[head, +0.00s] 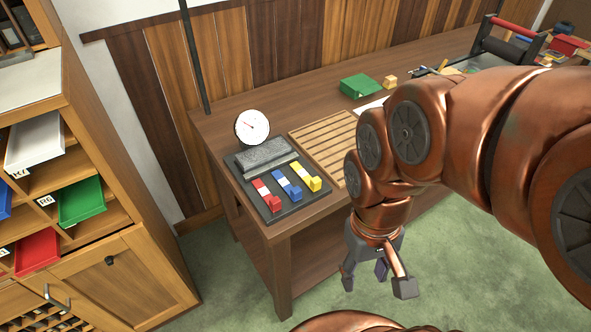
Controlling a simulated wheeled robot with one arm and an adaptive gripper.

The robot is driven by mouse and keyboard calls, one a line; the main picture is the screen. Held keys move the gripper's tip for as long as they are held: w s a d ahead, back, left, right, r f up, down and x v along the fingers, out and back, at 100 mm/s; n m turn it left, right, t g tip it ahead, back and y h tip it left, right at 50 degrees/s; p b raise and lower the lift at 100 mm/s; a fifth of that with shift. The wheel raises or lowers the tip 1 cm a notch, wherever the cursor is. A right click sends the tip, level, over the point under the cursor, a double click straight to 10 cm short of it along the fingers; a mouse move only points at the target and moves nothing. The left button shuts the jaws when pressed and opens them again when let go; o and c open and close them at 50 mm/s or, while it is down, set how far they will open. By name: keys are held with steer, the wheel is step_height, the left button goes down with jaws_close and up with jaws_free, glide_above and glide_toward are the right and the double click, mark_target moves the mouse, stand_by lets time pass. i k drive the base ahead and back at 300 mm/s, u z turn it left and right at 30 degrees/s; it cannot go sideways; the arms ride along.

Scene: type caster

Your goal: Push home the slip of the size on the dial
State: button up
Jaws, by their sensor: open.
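Coloured slips stick out of the cabinet at the left: a white one (36,138), a green one (80,202), a red one (38,250) and a blue one (4,200) cut by the picture edge. Small labels beside them are hard to read, one perhaps R6. My gripper (377,283) is open and empty, hanging in front of the bench, well right of the cabinet and apart from everything.
A dark stand (263,215) with red, blue and yellow pieces sits on the bench (222,122) near its left corner. A slatted wooden board (325,138) and a green box (359,86) lie beyond. Green floor (235,285) is clear between cabinet and bench.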

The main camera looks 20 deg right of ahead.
mark_target(275, 204)
steer(key=k, duration=0.5)
steer(key=u, duration=1.15)
steer(key=i, duration=0.6)
steer(key=u, duration=0.1)
